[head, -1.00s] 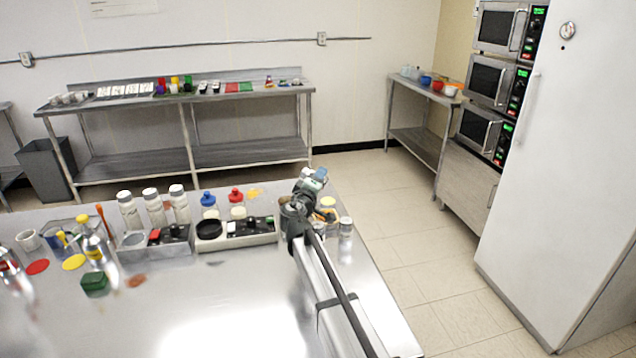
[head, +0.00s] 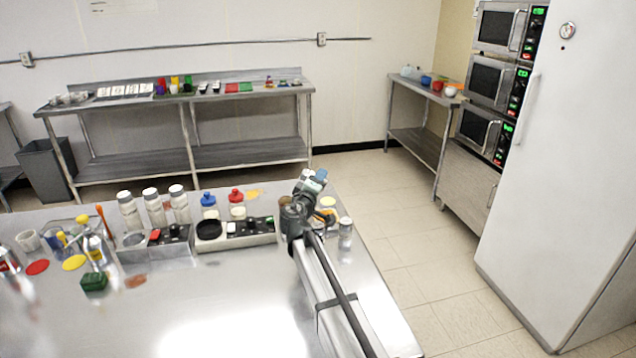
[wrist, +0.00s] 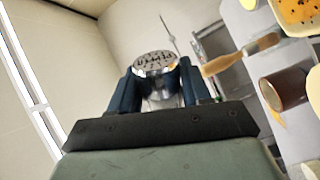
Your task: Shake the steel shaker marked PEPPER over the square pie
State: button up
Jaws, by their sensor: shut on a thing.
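My gripper (wrist: 157,85) is shut on a steel shaker (wrist: 157,64) with a perforated top, held between the two blue fingers in the wrist view. No marking on the shaker can be read. In the head view my gripper (head: 311,184) is above the far right part of the steel counter, and the held shaker cannot be made out there. A pale dish with speckled orange food (wrist: 298,12) shows at the wrist view's top right corner, apart from the shaker. It may be the square pie, but it is cut off, so I cannot tell its full shape.
In the wrist view, a wooden-handled tool (wrist: 240,53) and a brown jar (wrist: 284,90) lie right of my gripper. In the head view, a steel-topped jar (head: 345,230) stands by the counter's right edge. Bottles and trays crowd the left; the counter's front (head: 215,310) is clear.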

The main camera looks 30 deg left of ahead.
aim_at(326, 180)
notch_tip(326, 180, up, 2)
dwell(0.6)
jog(key=n, duration=0.2)
jog(key=d+n, duration=0.1)
jog(key=n, duration=0.2)
jog(key=shift+w+d+f, duration=0.1)
jog(key=shift+w, duration=0.05)
jog(key=n, duration=0.3)
jog(key=d+n, duration=0.1)
jog(key=n, duration=0.2)
jog(key=shift+w, duration=0.1)
jog(key=n, duration=0.2)
jog(key=r+n, duration=0.1)
jog(key=n, duration=0.2)
jog(key=shift+d, duration=0.1)
jog(key=n, duration=0.3)
jog(key=r+n, duration=0.1)
jog(key=n, duration=0.2)
jog(key=shift+r, duration=0.15)
